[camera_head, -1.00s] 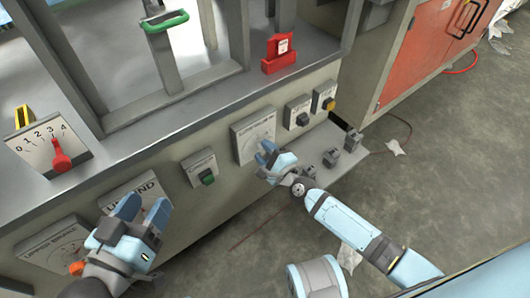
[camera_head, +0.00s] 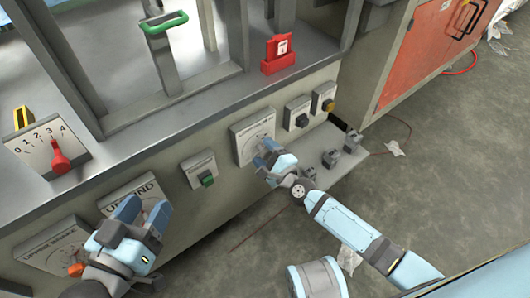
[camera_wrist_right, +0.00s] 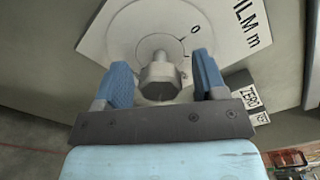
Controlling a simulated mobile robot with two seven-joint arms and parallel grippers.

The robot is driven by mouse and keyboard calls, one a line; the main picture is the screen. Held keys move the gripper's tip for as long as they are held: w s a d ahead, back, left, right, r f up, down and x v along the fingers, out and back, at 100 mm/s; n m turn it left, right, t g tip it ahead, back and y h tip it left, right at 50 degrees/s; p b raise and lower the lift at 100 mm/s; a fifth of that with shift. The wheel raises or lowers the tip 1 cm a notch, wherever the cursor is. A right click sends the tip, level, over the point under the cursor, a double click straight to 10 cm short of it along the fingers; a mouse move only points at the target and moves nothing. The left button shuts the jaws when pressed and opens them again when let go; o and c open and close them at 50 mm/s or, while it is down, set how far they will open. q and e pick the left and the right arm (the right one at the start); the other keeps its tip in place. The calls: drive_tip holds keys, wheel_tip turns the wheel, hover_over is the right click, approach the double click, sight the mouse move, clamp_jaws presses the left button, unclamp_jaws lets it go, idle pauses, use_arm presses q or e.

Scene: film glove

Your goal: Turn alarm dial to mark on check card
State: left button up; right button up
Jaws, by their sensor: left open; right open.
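A round grey dial knob (camera_wrist_right: 160,78) sits on a white plate with a printed circle, a "0" mark and "FILM m" lettering. In the right wrist view my right gripper (camera_wrist_right: 160,85) is open, its blue fingers on either side of the knob with gaps visible. In the head view this gripper (camera_head: 268,155) is at the plate (camera_head: 243,131) on the machine's front, and hides part of it. A red holder with a small white card (camera_head: 282,46) stands on the ledge above; its print is unreadable. My left gripper (camera_head: 143,213) is open and empty before the "UPWIND" plate.
A 0–4 scale with a red pointer (camera_head: 60,158) is at left. A green-button box (camera_head: 203,175), a black-knob box (camera_head: 300,115) and a yellow-button box (camera_head: 325,97) flank the plate. The floor is mostly clear.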

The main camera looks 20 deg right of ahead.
use_arm(q)
drive_tip(key=shift+s+r+n+t+p, duration=0.1)
drive_tip(key=shift+r+n+t+p, duration=0.35)
drive_tip(key=shift+r+p, duration=0.6)
use_arm(e)
drive_tip(key=v, duration=1.3)
drive_tip(key=shift+s, duration=0.35)
drive_tip(key=shift+d, duration=0.15)
